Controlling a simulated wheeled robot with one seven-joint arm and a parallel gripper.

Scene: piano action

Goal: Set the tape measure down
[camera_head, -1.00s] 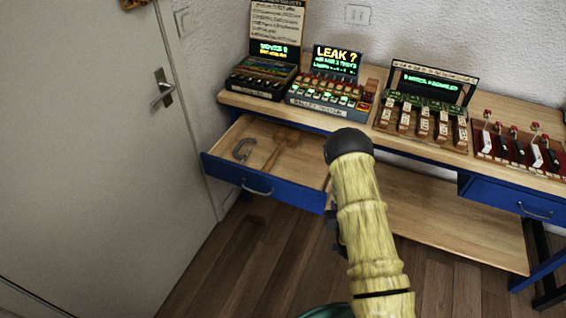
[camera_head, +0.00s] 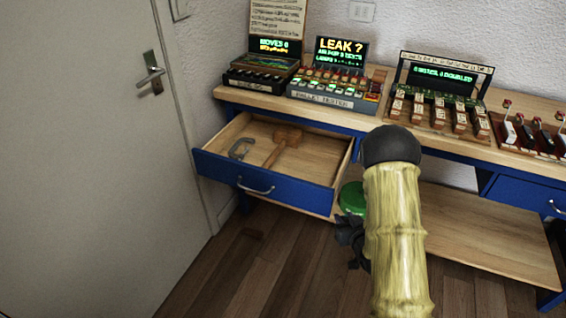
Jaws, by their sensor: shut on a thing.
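A round green thing (camera_head: 352,198), which I take to be the tape measure, shows at the tips of my gripper (camera_head: 350,222). My gripper is dark, partly hidden behind my yellow arm, and shut on it. They are in front of the workbench, just right of the open drawer's front corner. The lower shelf shows behind them, and I cannot tell whether the green thing touches it.
Several piano-action devices crowd the bench top (camera_head: 235,94). The lower shelf (camera_head: 480,235) is clear at right. A door (camera_head: 85,150) stands left.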

